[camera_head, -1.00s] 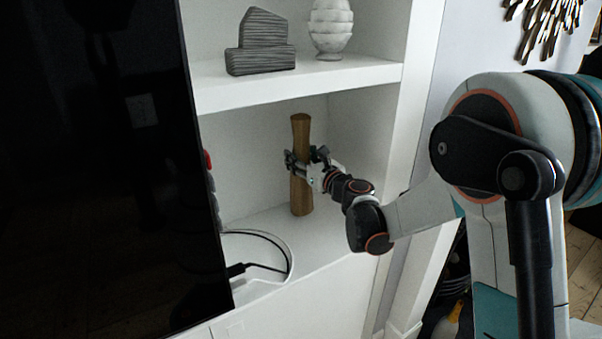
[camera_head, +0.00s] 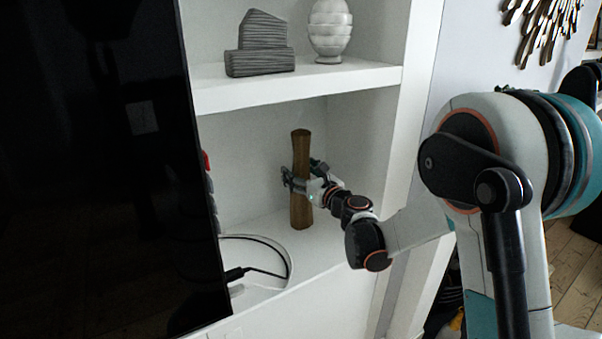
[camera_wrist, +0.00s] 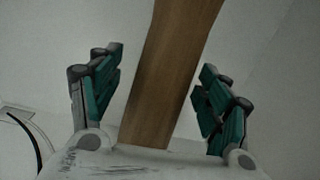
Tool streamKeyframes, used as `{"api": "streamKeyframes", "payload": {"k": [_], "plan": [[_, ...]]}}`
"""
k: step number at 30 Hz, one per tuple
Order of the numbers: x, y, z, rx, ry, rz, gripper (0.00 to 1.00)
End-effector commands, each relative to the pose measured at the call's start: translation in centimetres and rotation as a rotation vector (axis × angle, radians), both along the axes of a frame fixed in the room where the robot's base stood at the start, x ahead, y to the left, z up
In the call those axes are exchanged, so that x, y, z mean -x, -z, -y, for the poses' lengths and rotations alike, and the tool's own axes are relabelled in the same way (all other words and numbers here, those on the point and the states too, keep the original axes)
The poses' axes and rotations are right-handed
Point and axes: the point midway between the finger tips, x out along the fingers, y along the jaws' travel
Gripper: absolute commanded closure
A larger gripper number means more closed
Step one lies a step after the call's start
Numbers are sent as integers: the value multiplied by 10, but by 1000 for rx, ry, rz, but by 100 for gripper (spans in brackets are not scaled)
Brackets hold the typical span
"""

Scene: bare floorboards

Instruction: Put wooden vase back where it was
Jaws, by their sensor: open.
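The wooden vase (camera_head: 301,151) is a tall, slim brown piece, narrower at its middle. It stands upright on the lower white shelf (camera_head: 330,243), close to the back wall. My gripper (camera_head: 300,184) is at the vase's middle height, with its fingers around it. In the wrist view the vase (camera_wrist: 168,75) rises between the two green-padded fingers of my gripper (camera_wrist: 160,98), with a gap on each side. The gripper is open. The vase's base shows resting on the shelf in the head view.
A large dark screen (camera_head: 100,170) stands close at left. A white round thing with a black cable (camera_head: 262,270) lies at the shelf's front left. The upper shelf (camera_head: 300,85) holds a grey striped ornament (camera_head: 262,48) and a white ribbed ornament (camera_head: 330,30).

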Motion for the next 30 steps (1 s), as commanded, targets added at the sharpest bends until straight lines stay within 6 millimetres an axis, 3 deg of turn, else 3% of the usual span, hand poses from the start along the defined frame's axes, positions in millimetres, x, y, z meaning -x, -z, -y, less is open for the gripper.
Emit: {"api": "streamKeyframes", "payload": {"k": [5,21,30], "plan": [[0,-4,0,0,0,0,30],[81,-4,56,0,2,0,30],[99,-2,68,0,0,0,30]]}}
